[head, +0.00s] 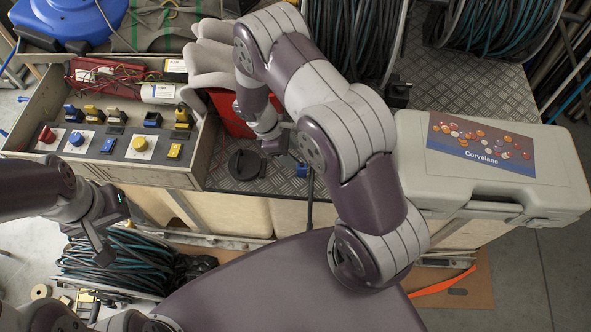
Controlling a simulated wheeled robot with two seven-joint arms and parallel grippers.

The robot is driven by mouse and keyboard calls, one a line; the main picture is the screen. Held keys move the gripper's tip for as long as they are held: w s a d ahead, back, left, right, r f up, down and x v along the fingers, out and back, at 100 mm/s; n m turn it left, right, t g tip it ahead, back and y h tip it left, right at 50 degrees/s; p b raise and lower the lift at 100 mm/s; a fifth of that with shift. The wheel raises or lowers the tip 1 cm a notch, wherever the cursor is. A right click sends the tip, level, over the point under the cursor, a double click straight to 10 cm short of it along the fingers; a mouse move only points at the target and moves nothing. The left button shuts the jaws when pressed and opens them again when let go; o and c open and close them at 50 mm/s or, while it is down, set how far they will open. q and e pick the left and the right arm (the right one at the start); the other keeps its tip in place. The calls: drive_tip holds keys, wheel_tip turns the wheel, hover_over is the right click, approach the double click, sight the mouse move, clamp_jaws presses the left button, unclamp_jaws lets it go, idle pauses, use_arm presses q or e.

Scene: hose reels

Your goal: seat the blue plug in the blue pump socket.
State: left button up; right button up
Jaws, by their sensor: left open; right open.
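A small blue plug (302,170) lies at the front edge of the metal deck, with a dark cable hanging down from it. My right gripper (277,143) is open just above and left of the plug, apart from it as far as I can tell. A control panel (128,148) in an open case carries blue, yellow and black sockets and coloured buttons. Blue sockets show at its left (73,113) and centre right (152,119); I cannot tell which is the pump socket. My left gripper (110,233) is open and empty in front of the case.
A black round cap (246,165) and a red container (232,115) stand near my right gripper. A grey Corvelane case (490,175) is at the right. Hose reels (355,35) stand behind. A coiled hose (110,265) lies below left. Bare deck (435,80) shows at the back right.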

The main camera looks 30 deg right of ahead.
sight(302, 166)
drive_tip(key=x, duration=0.4)
drive_tip(key=p+x, duration=0.1)
drive_tip(key=x, duration=0.3)
drive_tip(key=shift+w+d+f, duration=0.15)
drive_tip(key=shift+d+f, duration=0.05)
drive_tip(key=shift+f, duration=0.2)
clamp_jaws()
drive_tip(key=shift+r, duration=0.15)
